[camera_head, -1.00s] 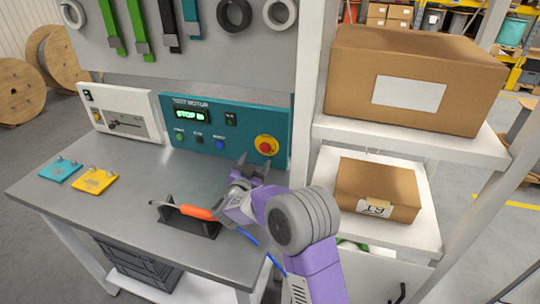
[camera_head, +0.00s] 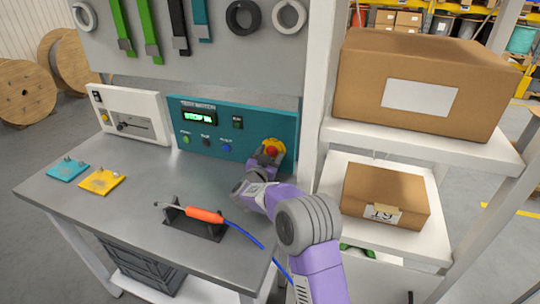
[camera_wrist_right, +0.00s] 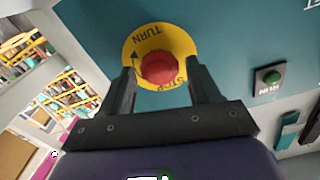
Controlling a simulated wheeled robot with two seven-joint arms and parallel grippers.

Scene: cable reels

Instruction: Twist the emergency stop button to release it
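The emergency stop button is a red knob (camera_head: 272,151) on a yellow disc at the right end of the teal test station panel (camera_head: 200,107). In the right wrist view the red knob (camera_wrist_right: 159,69) sits between my two fingers, on a yellow disc marked TURN and STOP with an arrow. My right gripper (camera_head: 266,156) is at the button with its fingers apart. In the right wrist view the right gripper (camera_wrist_right: 163,85) is open, one finger on each side of the knob, with visible gaps; I cannot tell whether the fingertips reach alongside it. My left gripper is not in view.
The panel has a lit green display (camera_head: 198,117) and a green RUN button (camera_wrist_right: 268,77). An orange-handled tool (camera_head: 204,215) rests in a black stand on the bench (camera_head: 130,215). Shelves with cardboard boxes (camera_head: 425,85) stand close to the right of my arm.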

